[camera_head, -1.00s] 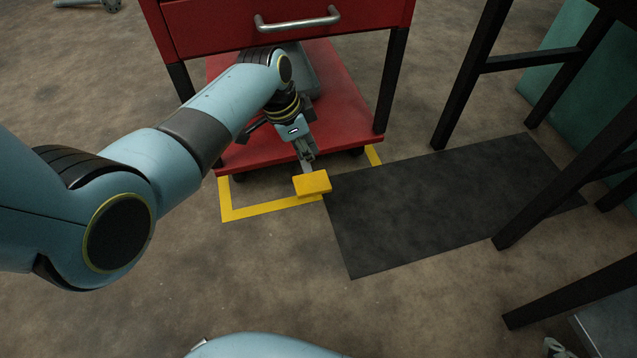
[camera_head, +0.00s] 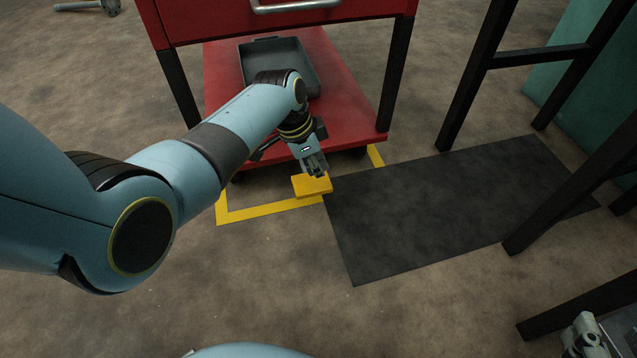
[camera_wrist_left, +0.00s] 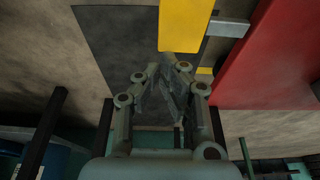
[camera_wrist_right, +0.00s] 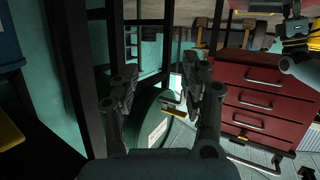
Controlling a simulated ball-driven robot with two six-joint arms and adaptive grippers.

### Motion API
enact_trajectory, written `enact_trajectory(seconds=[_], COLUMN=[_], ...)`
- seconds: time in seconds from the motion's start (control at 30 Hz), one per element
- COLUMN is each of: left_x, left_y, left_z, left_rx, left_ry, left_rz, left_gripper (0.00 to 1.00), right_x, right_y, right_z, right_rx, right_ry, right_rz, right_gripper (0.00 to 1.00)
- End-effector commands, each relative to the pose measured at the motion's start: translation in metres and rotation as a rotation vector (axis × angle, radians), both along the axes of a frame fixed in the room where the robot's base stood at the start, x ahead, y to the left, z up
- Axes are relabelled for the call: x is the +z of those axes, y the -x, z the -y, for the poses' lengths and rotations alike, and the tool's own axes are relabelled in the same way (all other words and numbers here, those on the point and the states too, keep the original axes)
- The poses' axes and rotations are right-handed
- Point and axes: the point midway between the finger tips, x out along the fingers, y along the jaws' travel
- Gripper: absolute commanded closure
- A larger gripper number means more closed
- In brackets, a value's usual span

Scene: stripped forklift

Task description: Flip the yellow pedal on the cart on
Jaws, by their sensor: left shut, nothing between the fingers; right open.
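The yellow pedal (camera_head: 312,185) sticks out low at the front edge of the red cart (camera_head: 352,118), just above the floor. It also shows in the left wrist view (camera_wrist_left: 186,28), straight beyond the fingertips. My left gripper (camera_head: 318,172) is shut and empty, with its fingertips at the pedal's upper side. I cannot tell whether they touch it. In the left wrist view the closed fingers (camera_wrist_left: 172,82) point at the pedal's edge. My right gripper (camera_head: 583,345) is at the lower right corner of the head view. In its own wrist view the fingers (camera_wrist_right: 160,85) stand apart with nothing between them.
Yellow tape (camera_head: 250,213) marks the floor around the cart's front. A dark mat (camera_head: 440,205) lies to the right. Black table legs (camera_head: 478,75) stand at the right. A grey tray (camera_head: 313,65) sits on the cart's lower shelf, under a red drawer (camera_head: 205,18).

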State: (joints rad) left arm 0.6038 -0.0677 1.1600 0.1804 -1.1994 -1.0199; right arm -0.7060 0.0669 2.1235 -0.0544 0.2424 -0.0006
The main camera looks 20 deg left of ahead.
Motion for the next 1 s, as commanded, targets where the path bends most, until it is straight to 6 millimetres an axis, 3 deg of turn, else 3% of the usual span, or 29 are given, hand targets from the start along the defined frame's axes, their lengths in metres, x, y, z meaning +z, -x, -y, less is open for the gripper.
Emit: enact_trajectory(seconds=[0.2, 0.5, 0.77, 1.0], left_x=[-0.011, -0.023, -0.034, -0.044], left_y=[0.000, -0.001, -0.001, -0.001], left_z=[0.002, 0.003, 0.003, 0.003], left_rx=[0.000, 0.000, 0.000, 0.000], left_ry=[0.000, 0.000, 0.000, 0.000], left_rz=[-0.002, -0.003, -0.003, -0.003], left_gripper=[1.00, 1.00, 1.00, 1.00], right_x=[0.037, 0.097, 0.152, 0.203], right_y=[-0.029, -0.058, -0.070, -0.070], right_z=[-0.004, -0.010, -0.017, -0.023], right_rx=[0.019, 0.047, 0.076, 0.107], right_ry=[0.001, 0.001, 0.002, 0.002], right_rz=[0.172, 0.424, 0.659, 0.890], right_gripper=[0.54, 0.54, 0.54, 0.54])
